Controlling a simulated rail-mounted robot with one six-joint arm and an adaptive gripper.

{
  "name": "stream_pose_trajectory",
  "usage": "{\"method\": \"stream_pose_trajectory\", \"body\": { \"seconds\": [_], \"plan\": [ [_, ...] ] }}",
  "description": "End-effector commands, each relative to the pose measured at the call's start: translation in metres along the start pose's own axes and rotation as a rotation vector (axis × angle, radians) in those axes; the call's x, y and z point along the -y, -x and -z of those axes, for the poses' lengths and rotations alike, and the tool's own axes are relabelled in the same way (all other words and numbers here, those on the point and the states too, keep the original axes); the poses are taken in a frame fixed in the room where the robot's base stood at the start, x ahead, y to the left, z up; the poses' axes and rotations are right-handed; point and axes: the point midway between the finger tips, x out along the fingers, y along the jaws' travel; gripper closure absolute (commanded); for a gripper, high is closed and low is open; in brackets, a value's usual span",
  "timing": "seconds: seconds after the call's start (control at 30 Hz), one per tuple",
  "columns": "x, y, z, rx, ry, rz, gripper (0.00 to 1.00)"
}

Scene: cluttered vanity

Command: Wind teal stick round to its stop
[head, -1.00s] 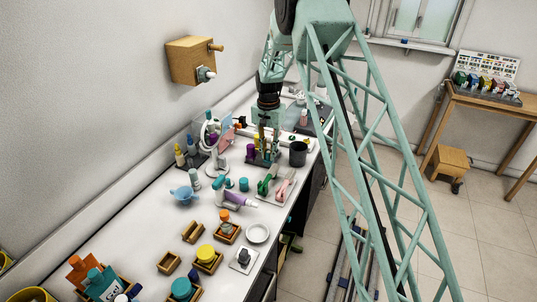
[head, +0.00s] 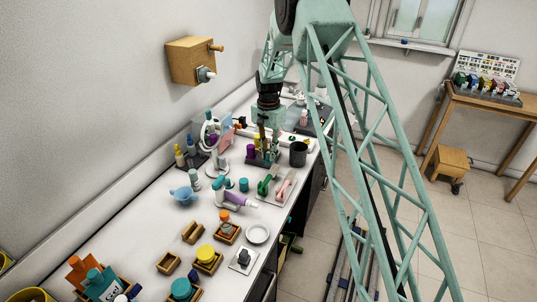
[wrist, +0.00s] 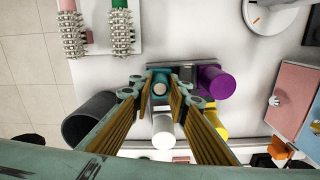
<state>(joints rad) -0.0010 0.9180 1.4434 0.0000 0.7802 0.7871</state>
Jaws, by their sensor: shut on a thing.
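The teal stick (wrist: 160,76) stands between my fingers in the wrist view, seen nearly end-on, at the edge of a grey holder (wrist: 186,66). My gripper (wrist: 160,88) is shut on its upper end, with a finger pad on each side. In the head view my gripper (head: 263,138) points down over the holder at the far part of the counter, and the stick is hard to make out there. A purple cylinder (wrist: 215,82), a yellow one (wrist: 214,120) and a white one (wrist: 163,131) stand close around my fingers.
A dark cup (head: 298,153) stands just right of the holder. A green brush (head: 266,185) and a pink brush (head: 284,187) lie nearer. A round mirror (head: 209,128) stands to the left. Several wooden trays fill the near counter.

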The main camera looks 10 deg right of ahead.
Motion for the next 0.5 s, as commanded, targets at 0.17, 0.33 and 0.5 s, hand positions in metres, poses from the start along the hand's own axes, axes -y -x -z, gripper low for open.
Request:
{"method": "stream_pose_trajectory", "body": {
  "seconds": [0.17,0.33,0.5],
  "plan": [
    [0.0001,0.0002,0.0002,0.000,0.000,0.000,0.95],
    [0.0001,0.0002,0.0001,0.000,0.000,0.000,0.84],
    [0.0001,0.0002,0.0001,0.000,0.000,0.000,0.70]
  ]
}}
